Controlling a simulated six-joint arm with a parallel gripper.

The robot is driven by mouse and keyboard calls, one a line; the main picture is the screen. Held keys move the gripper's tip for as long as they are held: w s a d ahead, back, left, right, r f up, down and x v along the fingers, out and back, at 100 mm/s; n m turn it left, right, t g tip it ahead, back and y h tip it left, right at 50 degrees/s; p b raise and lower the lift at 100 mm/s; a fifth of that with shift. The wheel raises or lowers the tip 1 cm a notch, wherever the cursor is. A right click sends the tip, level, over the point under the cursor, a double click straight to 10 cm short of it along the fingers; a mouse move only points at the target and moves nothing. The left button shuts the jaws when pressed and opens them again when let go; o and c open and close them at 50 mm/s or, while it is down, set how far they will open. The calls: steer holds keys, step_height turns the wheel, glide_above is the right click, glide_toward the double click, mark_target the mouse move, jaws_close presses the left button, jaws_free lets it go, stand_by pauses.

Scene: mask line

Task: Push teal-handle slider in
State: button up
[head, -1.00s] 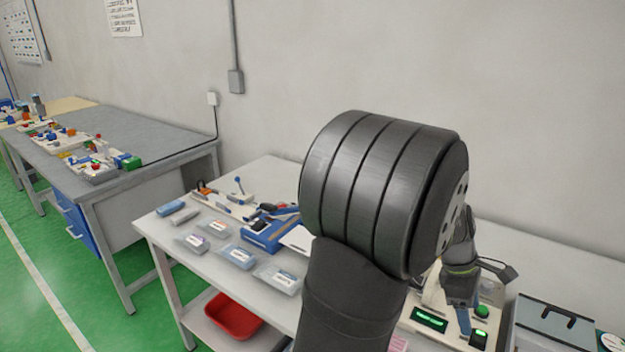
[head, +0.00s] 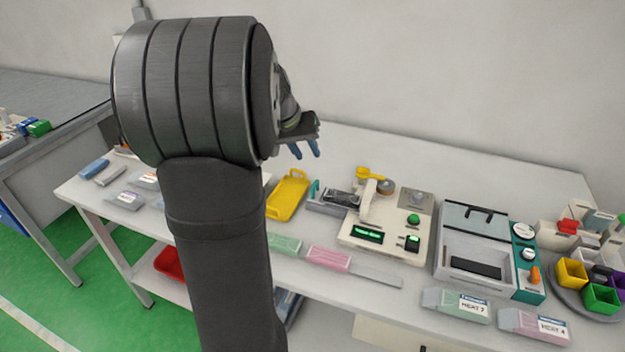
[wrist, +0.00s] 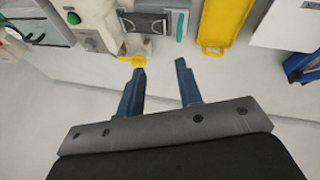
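The teal handle (head: 314,190) stands at the left end of a grey slider (head: 326,206) that sticks out from the left side of a cream machine (head: 387,250). A dark piece (head: 343,197) lies in the slider. In the wrist view, the teal handle (wrist: 181,26) is at top centre, with the dark piece (wrist: 146,24) to its left. My gripper (head: 306,152) is raised above the table, behind and slightly left of the slider in the head view. Its blue fingers are apart and empty, and the wrist view shows a clear gap between them (wrist: 160,67). It touches nothing visible.
A yellow tray (head: 288,196) lies just left of the slider. A yellow-handled lever (head: 369,174) stands on the machine. A lidded grey unit (head: 485,250) and coloured bins (head: 600,298) are further right. The table strip behind the machine is clear.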

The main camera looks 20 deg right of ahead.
mark_target(315, 182)
steer(key=w+d+f, duration=0.1)
steer(key=f, duration=0.3)
steer(key=w+d+f+m, duration=0.1)
steer(key=w+f, duration=0.1)
steer(key=f, duration=0.3)
steer(key=w+d+f+m, duration=0.1)
steer(key=w+d+f, duration=0.1)
steer(key=f, duration=0.3)
steer(key=shift+d+f+t, duration=0.1)
steer(key=shift+f+t, duration=0.15)
steer(key=shift+t, duration=0.15)
steer(key=shift+c, duration=0.4)
jaws_close()
